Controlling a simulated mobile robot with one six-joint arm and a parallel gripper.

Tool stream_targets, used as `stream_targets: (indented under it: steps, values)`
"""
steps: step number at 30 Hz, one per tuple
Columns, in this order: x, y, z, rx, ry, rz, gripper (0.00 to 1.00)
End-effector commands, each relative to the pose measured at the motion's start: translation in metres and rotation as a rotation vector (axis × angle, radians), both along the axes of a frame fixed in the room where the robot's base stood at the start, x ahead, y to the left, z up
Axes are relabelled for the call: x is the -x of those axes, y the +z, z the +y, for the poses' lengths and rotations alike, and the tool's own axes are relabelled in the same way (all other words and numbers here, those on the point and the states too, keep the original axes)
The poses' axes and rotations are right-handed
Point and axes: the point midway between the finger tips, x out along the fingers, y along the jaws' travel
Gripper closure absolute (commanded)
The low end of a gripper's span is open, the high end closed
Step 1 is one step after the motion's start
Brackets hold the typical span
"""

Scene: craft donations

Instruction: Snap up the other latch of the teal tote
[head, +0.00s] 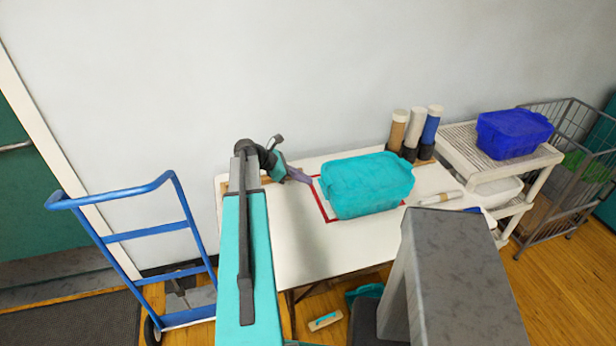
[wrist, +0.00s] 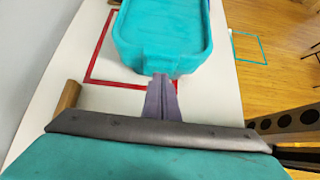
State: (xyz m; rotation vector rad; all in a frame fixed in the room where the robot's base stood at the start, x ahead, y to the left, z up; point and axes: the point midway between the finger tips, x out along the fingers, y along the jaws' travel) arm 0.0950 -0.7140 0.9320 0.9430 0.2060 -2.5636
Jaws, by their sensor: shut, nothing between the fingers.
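The teal tote (head: 366,186) sits lidded on the white table, on a red taped outline. In the wrist view the tote (wrist: 160,30) fills the top middle, with its near end wall facing me. A latch (wrist: 161,62) shows on that near end, close to my fingertips. My gripper (head: 308,179) is at the left end of the tote. In the wrist view my gripper (wrist: 160,78) is shut and empty, its tips just short of or against the latch's lower edge; I cannot tell whether they touch. The latch on the far end is not clear to see.
The white table (head: 300,240) has bare room in front of the tote. Several tubes (head: 414,130) stand behind it. A blue tote (head: 513,133) sits on a cart at right, beside a wire cage (head: 570,170). A blue hand truck (head: 140,235) stands at left.

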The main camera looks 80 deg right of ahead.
Motion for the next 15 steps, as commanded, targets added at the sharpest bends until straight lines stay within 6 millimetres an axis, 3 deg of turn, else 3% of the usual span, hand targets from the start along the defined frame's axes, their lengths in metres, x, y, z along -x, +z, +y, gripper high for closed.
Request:
stream_targets:
  steps: [5, 15]
  values:
    - [-0.016, 0.004, 0.009, 0.003, 0.001, -0.001, 1.00]
    - [-0.045, 0.035, 0.022, 0.001, 0.002, -0.001, 1.00]
